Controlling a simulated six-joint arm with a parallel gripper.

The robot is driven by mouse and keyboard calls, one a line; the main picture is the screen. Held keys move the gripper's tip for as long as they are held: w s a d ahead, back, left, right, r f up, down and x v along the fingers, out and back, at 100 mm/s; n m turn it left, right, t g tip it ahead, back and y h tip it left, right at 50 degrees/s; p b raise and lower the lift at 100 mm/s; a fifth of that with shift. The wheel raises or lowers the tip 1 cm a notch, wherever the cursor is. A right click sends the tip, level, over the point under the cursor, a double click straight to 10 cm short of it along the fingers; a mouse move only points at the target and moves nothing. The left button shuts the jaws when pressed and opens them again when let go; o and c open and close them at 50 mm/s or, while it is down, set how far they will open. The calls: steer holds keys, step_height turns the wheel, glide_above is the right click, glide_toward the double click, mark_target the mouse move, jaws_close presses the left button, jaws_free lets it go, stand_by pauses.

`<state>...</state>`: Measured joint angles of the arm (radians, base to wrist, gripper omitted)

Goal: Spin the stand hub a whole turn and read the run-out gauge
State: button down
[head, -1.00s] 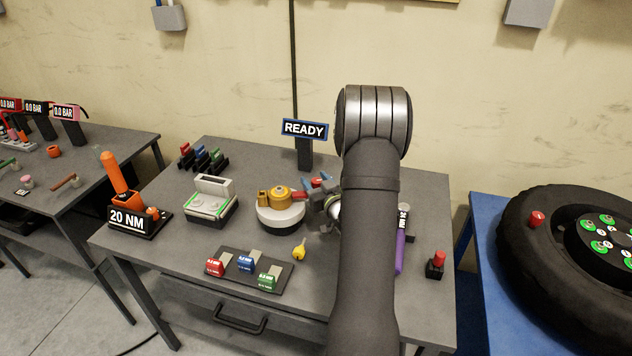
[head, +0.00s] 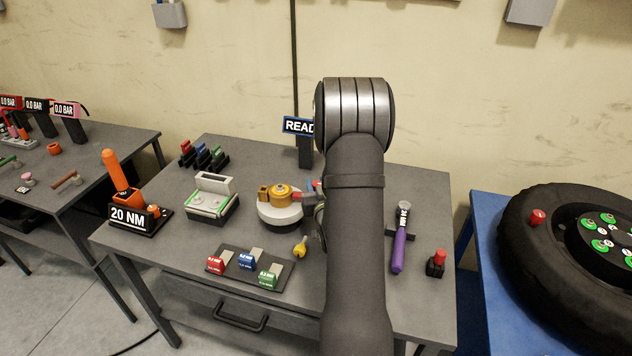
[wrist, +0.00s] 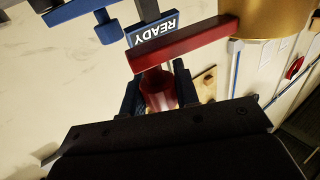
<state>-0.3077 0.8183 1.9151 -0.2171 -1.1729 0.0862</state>
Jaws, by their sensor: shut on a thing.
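The stand hub (head: 280,191) is a gold cap on a round white base on the grey bench. In the wrist view the gold hub (wrist: 257,14) is at the top right. A red arm (wrist: 185,42) runs from it, with a red grip (wrist: 158,88) at its end. My gripper (wrist: 158,100) is shut around that grip. In the head view my own arm mostly hides the gripper. A sign reading READY stands behind the hub, its right end covered by my arm in the head view (head: 297,125). It also shows inverted in the wrist view (wrist: 155,31).
A yellow key-like piece (head: 300,247) lies in front of the hub. A dark tray (head: 232,275) holds red, blue and green blocks. A purple-handled tool (head: 399,245) and a small red-topped block (head: 436,262) are at right. A 20 NM holder (head: 130,217) stands at left.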

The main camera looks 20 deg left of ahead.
steer(key=shift+s+d+m+t+h, duration=0.2)
steer(key=shift+s+m+t+h, duration=0.1)
steer(key=shift+s+m+h, duration=0.25)
steer(key=shift+s+d+m+t+h, duration=0.15)
steer(key=shift+s+m+t+h, duration=0.15)
steer(key=shift+h, duration=0.45)
steer(key=shift+d+m+h, duration=0.15)
steer(key=shift+m+h, duration=0.1)
steer(key=shift+h, duration=0.05)
steer(key=c, duration=1.1)
jaws_free()
steer(key=shift+s, duration=0.1)
steer(key=shift+s, duration=0.25)
steer(key=v, duration=1.7)
steer(key=shift+f, duration=0.1)
